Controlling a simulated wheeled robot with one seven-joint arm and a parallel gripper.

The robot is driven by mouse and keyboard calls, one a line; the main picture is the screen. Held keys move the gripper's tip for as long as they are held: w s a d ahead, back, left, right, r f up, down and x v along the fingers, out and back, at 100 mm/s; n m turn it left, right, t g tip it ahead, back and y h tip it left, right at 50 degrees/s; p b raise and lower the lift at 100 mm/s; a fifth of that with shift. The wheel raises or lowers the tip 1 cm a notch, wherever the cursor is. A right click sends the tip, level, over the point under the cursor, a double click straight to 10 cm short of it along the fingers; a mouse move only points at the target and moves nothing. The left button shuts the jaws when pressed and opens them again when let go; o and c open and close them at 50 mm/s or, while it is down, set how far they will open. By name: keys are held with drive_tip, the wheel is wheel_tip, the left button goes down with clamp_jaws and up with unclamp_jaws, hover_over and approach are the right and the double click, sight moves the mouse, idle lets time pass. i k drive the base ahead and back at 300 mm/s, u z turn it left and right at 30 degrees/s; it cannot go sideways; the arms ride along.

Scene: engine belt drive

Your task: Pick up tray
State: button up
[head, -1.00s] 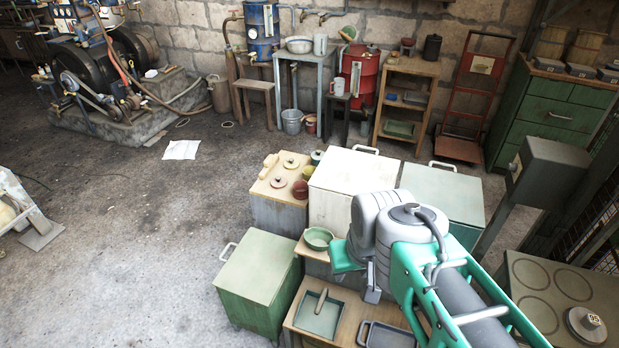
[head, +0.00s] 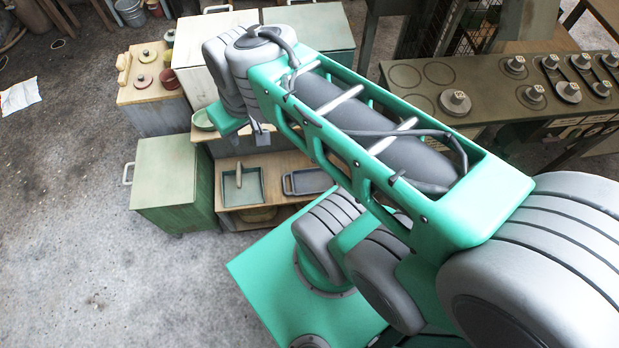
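A dark grey rectangular tray (head: 308,181) with a raised rim and end handle lies on the low wooden shelf unit, partly covered by my arm at its right. Left of it lies a square green tray-like pan (head: 243,187) with a brown-grey handle piece across it. I cannot tell which one the task means. My gripper (head: 258,135) shows only as small grey parts below the wrist, above the back of the shelf. Its fingers are mostly hidden, so I cannot tell whether it is open or shut. No contact with either tray shows.
A green cabinet (head: 172,185) stands left of the shelf unit (head: 263,163). A round green bowl (head: 203,119) sits at its upper left. White and green chests stand behind. A dark bench (head: 480,95) with several pulleys is at right.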

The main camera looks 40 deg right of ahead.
sight(313, 180)
drive_tip(key=z, duration=1.9)
drive_tip(key=k, duration=0.95)
drive_tip(key=u, duration=1.5)
drive_tip(key=i, duration=0.5)
drive_tip(key=z, duration=0.05)
